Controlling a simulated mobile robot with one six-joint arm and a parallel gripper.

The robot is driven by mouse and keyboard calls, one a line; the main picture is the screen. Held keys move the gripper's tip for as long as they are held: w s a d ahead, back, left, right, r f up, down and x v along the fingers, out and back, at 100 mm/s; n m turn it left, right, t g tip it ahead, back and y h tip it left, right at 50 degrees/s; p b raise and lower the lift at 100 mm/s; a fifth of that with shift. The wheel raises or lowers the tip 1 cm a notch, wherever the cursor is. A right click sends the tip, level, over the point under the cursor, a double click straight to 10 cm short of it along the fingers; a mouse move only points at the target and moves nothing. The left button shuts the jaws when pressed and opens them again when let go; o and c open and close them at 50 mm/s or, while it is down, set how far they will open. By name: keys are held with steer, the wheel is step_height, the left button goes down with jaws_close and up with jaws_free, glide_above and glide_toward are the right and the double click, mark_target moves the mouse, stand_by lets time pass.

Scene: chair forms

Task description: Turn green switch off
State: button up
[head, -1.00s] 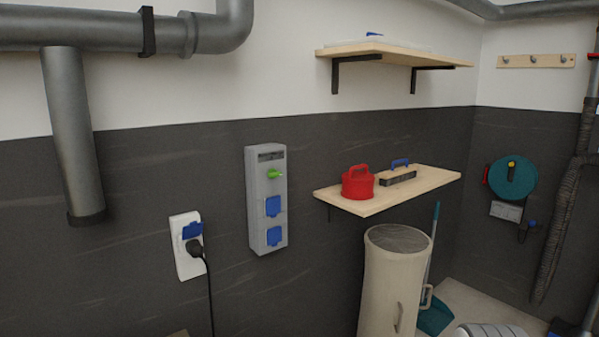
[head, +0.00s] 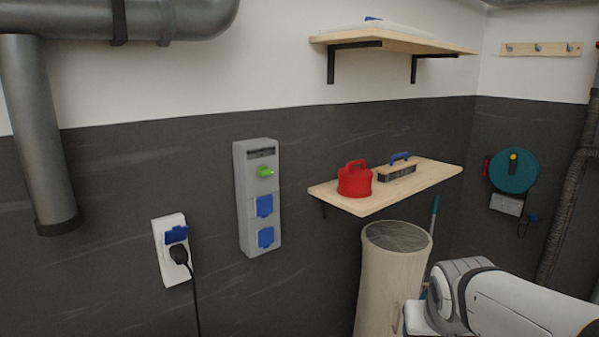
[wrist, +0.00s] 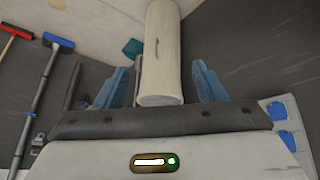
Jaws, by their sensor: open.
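The green switch (head: 265,171) is a small knob on the upper part of a grey wall box (head: 243,200). The box has two blue socket covers below the knob. In the wrist view the box's blue covers (wrist: 284,124) show at the right edge, and the green switch is out of that view. My gripper (wrist: 165,85) is open, its two blue fingers apart, with nothing held between them. The beige bin shows beyond the fingers. In the head view my white arm is at the lower right, and the gripper itself cannot be seen there.
A white socket (head: 168,262) with a black plug and cable is left of the box. A wooden shelf (head: 410,187) holds a red container (head: 354,182) and a blue-handled brush (head: 397,171). The beige bin (head: 385,285) stands below. The wall before the box is clear.

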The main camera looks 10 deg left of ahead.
steer(key=w+a+r+n+t+p, duration=0.1)
steer(key=w+a+r+t, duration=0.15)
steer(key=w, duration=0.45)
steer(key=w+a+r+t, duration=0.1)
steer(key=w+a+r, duration=0.1)
steer(key=w+r, duration=0.35)
steer(key=n+t+y+p, duration=0.35)
steer(key=n+y, duration=0.45)
steer(key=y, duration=0.6)
glide_toward(268, 174)
steer(key=w+a+g, duration=0.1)
steer(key=w, duration=0.1)
steer(key=p+x, duration=0.1)
steer(key=x, duration=0.3)
steer(key=p+x, duration=0.1)
steer(key=x, duration=0.1)
steer(key=shift+s+a+r+p, duration=0.1)
steer(key=shift+a+r+p, duration=0.15)
steer(key=shift+r+p, duration=0.15)
steer(key=shift+w+a, duration=0.35)
steer(key=shift+a, duration=0.05)
steer(key=shift+c, duration=0.4)
steer(key=shift+f, duration=0.1)
steer(key=c, duration=0.9)
